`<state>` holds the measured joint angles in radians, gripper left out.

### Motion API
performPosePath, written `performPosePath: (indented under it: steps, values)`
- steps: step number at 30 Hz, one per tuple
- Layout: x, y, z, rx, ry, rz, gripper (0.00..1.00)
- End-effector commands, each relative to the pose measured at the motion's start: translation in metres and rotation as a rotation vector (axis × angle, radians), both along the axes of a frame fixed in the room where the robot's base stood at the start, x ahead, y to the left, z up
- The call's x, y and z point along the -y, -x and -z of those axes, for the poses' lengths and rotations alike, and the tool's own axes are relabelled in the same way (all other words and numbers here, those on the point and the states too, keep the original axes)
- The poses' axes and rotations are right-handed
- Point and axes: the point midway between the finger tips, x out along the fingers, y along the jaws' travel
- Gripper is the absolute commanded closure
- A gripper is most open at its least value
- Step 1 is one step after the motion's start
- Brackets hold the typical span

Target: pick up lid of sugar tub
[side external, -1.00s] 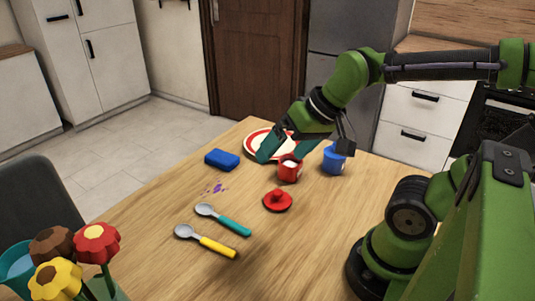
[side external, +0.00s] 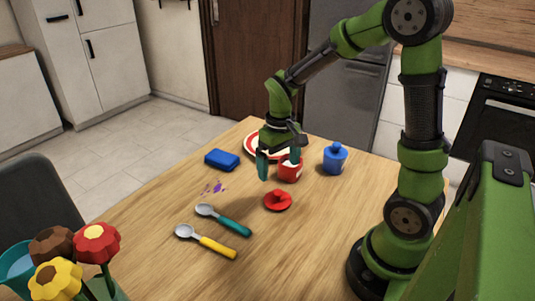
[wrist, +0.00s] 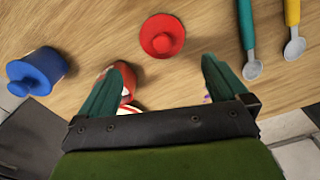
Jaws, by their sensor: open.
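A red lid with a round knob (side external: 278,200) lies on the table in front of the red tub (side external: 290,172), which is uncovered and shows white contents. In the wrist view the lid (wrist: 162,40) lies just beyond and between my fingertips, touched by neither. My gripper (side external: 280,168) points downward, open and empty, above the table beside the red tub and behind the lid. It also shows in the wrist view (wrist: 167,66), where its left finger partly hides the red tub.
A lidded blue tub (side external: 335,160) stands right of the red tub. A red-rimmed plate (side external: 250,150) lies behind my gripper. A teal-handled spoon (side external: 225,220) and a yellow-handled spoon (side external: 208,242) lie front left. Flowers (side external: 95,245) stand nearest the camera.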

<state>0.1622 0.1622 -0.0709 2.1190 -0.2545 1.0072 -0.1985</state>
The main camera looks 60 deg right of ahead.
Motion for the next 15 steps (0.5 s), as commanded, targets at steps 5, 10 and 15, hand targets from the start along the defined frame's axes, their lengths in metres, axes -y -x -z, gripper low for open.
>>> performPosePath:
  steps: [5, 10, 15]
  values:
    - [0.0, 0.001, 0.035, -0.005, -0.002, 0.0, 0.0]
    - [0.0, 0.0, 0.049, 0.0, 0.0, 0.001, 0.0]
    - [-0.003, 0.002, 0.065, -0.004, -0.001, 0.001, 0.0]
